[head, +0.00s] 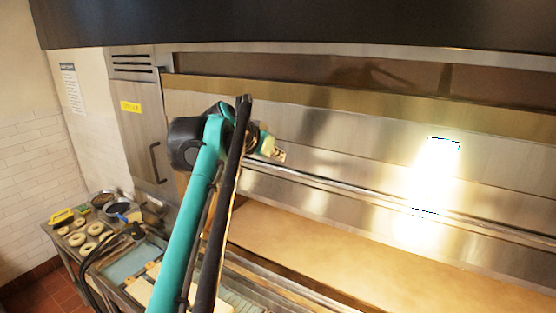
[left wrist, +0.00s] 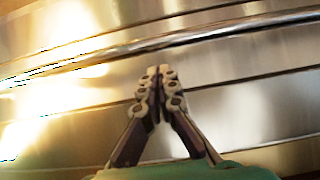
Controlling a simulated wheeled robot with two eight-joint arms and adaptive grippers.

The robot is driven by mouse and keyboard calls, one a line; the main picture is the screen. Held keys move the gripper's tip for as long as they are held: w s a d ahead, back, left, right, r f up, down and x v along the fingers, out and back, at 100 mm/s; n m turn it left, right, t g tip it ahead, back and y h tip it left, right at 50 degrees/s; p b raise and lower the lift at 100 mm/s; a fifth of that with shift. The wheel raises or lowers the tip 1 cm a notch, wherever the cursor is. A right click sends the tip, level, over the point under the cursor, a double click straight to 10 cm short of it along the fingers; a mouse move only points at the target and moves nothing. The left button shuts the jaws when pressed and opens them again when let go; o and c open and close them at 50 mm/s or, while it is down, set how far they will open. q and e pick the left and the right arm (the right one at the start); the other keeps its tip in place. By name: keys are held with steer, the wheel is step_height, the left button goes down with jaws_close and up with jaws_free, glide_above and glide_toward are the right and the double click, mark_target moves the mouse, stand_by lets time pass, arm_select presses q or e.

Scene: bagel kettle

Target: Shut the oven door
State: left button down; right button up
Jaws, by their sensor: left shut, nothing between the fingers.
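The oven front is a wide stainless steel face (head: 350,131) with a long horizontal metal rail (head: 340,192) across it. A brown, shiny strip (head: 400,78) runs along its top; I cannot tell from it how far the door stands open. My left gripper (head: 277,153) is in front of the steel face, just above the left part of the rail. In the left wrist view the gripper (left wrist: 156,72) is shut and empty, its tips pointing at the steel panel near the rail (left wrist: 210,34). Contact cannot be told. My right gripper is not in view.
A wide tan board (head: 330,245) lies below the rail. At left are a steel cabinet door (head: 140,125) with a dark handle, and a counter with several bagels (head: 77,239), bowls and a blue-green tray (head: 130,262). A dark hood (head: 300,22) overhangs the top.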

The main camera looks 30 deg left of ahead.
arm_select(q)
steer(key=shift+w+d+f, duration=0.1)
steer(key=shift+f, duration=0.85)
steer(key=shift+f, duration=0.1)
steer(key=shift+f, duration=0.35)
step_height(320, 180, down, 37)
steer(key=b, duration=1.8)
steer(key=shift+b, duration=0.4)
